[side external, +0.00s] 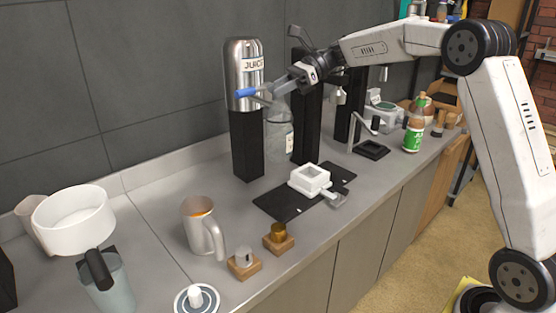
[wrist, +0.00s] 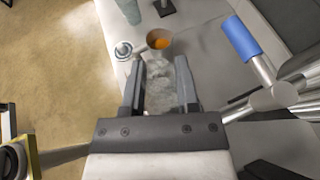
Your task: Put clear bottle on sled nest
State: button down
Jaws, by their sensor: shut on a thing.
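The clear bottle (side external: 279,140), with a pale label, is upright beside the juicer's black column. My gripper (side external: 276,91) is shut on its upper part. In the wrist view the jaws (wrist: 159,92) sit on both sides of the bottle (wrist: 160,84). I cannot tell whether the bottle's base touches the counter. The sled nest, a white square frame (side external: 296,185), sits on a black plate (side external: 270,206) to the right and in front of the bottle. I cannot make out the nest in the wrist view.
The steel juicer (side external: 243,80) has a blue-handled lever (side external: 245,92) close to my gripper; the blue handle (wrist: 240,39) also shows in the wrist view. Black columns stand behind. A mug (side external: 200,228) and two wooden blocks are at the front. A green-labelled bottle (side external: 413,135) stands farther right.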

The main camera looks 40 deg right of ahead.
jog(key=s+d+f+m+t+h, duration=0.4)
jog(key=s+d+m+t, duration=0.2)
jog(key=s+d, duration=0.55)
jog(key=w+d+f, duration=0.2)
jog(key=w+f, duration=0.2)
jog(key=w, duration=0.3)
jog(key=w+d+f, duration=0.3)
jog(key=w+f, duration=0.2)
jog(key=w, duration=0.2)
jog(key=shift+w, duration=0.25)
jog(key=shift+d+f, duration=0.1)
jog(key=shift+w+d+f, duration=0.1)
jog(key=shift+w+f, duration=0.05)
jog(key=shift+f, duration=0.75)
jog(key=shift+w+f, duration=0.1)
jog(key=shift+f, duration=0.85)
